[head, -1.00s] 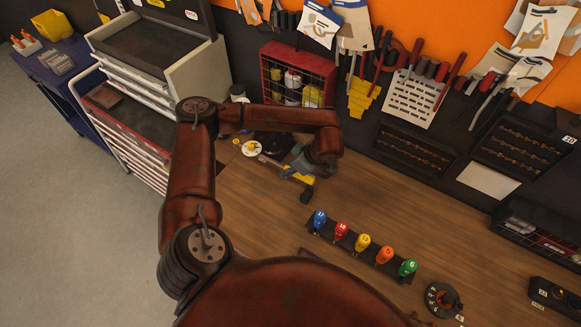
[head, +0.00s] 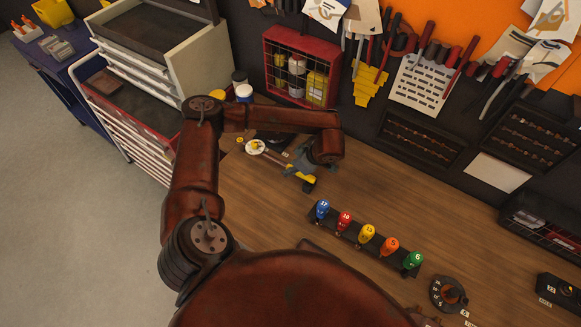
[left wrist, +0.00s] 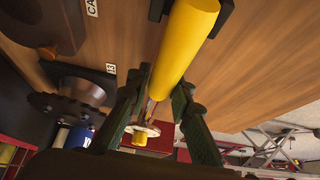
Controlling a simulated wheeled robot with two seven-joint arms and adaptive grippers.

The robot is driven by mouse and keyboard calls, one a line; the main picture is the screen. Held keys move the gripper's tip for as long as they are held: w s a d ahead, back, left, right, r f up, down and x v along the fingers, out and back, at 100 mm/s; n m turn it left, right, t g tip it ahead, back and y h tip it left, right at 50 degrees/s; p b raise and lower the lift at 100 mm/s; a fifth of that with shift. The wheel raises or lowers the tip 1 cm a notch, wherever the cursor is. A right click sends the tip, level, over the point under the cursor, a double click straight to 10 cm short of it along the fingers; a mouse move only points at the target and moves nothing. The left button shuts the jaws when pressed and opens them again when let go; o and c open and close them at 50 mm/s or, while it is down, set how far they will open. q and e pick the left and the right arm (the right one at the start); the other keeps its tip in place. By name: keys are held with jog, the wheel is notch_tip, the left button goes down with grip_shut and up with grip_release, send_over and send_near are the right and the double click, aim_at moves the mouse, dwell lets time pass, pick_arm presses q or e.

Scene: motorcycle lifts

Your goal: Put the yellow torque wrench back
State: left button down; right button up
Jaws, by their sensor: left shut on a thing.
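The yellow torque wrench (head: 301,176) is in my left gripper (head: 303,168), low over the left part of the wooden bench. In the left wrist view its thick yellow handle (left wrist: 185,45) runs up from between the fingers of my left gripper (left wrist: 162,105), which are shut on it. Small black upright pieces (left wrist: 224,14) stand on both sides of the handle's far end; I cannot tell whether they touch it. A thin reddish shaft leads from the grip towards a white disc (left wrist: 140,129) with a yellow middle. My right gripper is out of view.
A black rack (head: 350,238) with several numbered coloured handles stands right of the wrench. A dark round holder (head: 449,293) is farther right. A red wire bin (head: 300,66) and a tool wall are behind. A drawer cabinet (head: 135,118) is left.

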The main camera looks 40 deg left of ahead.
pick_arm(q)
jog(key=shift+r, duration=0.45)
dwell(0.4)
jog(key=shift+f+b, duration=0.35)
jog(key=shift+f, duration=0.2)
dwell(0.5)
jog(key=c, duration=1.7)
grip_release()
jog(key=shift+o, duration=0.2)
jog(key=v, duration=1.2)
